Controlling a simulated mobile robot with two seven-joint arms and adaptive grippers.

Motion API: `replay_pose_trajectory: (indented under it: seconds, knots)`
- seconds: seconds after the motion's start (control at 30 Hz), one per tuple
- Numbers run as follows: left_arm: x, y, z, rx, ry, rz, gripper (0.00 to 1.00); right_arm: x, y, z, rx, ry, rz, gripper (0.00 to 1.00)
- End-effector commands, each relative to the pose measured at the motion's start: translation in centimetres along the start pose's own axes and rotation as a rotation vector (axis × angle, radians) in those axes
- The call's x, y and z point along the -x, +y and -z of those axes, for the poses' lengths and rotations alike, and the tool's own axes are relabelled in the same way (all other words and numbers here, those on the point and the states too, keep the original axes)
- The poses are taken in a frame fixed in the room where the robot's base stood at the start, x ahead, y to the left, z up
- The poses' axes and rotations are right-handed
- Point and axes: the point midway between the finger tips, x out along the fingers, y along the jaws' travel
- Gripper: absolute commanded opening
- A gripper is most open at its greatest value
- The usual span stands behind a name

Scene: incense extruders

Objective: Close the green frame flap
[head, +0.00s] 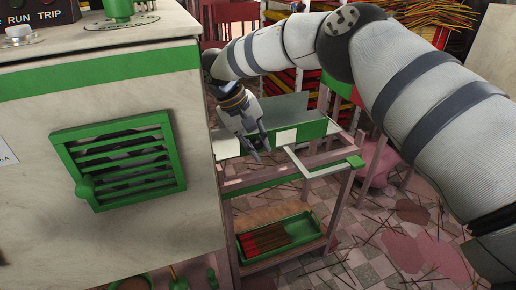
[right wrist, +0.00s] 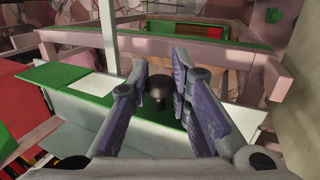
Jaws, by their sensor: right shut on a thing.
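A flap with a green and white strip (head: 312,130) lies across the top of a pinkish frame stand beside the machine. In the right wrist view its green strip (right wrist: 65,77) runs across below the fingers, with a pale panel under it. My right gripper (head: 260,152) is at this strip, pointing down. In the right wrist view a black knob (right wrist: 158,92) sits between its two fingers (right wrist: 160,85), which are shut on it. The knob is hidden in the head view. My left gripper is out of view.
The cream machine (head: 40,220) with a green slatted vent (head: 120,155) stands close on the left. A white and green L-shaped bar (head: 320,170) juts from the stand. A green tray (head: 312,225) with sticks lies on the lower shelf. Sticks litter the tiled floor.

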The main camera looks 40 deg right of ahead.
Motion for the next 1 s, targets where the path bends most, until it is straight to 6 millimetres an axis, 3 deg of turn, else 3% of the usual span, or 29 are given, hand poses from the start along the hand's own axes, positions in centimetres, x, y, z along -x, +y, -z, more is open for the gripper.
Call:
replay_pose_trajectory:
  seconds: [0.3, 0.33, 0.4, 0.73, 1.0]
  knots:
    - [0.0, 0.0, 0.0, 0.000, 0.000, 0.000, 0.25, -0.1, 0.0, 0.0, 0.001, -0.001, -0.002, 0.00]
    - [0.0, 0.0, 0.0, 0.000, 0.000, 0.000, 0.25, -0.1, 0.0, 0.0, 0.001, -0.001, -0.002, 0.23]
    - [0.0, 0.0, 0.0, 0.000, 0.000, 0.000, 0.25, -0.1, 0.0, 0.0, 0.000, -0.001, -0.002, 0.38]
    - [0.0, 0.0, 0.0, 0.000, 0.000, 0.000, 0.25, 0.3, 0.2, 0.0, 0.000, 0.001, -0.001, 0.38]
    - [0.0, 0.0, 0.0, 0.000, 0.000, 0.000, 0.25, 6.0, 2.5, -0.2, -0.002, 0.003, 0.000, 0.38]
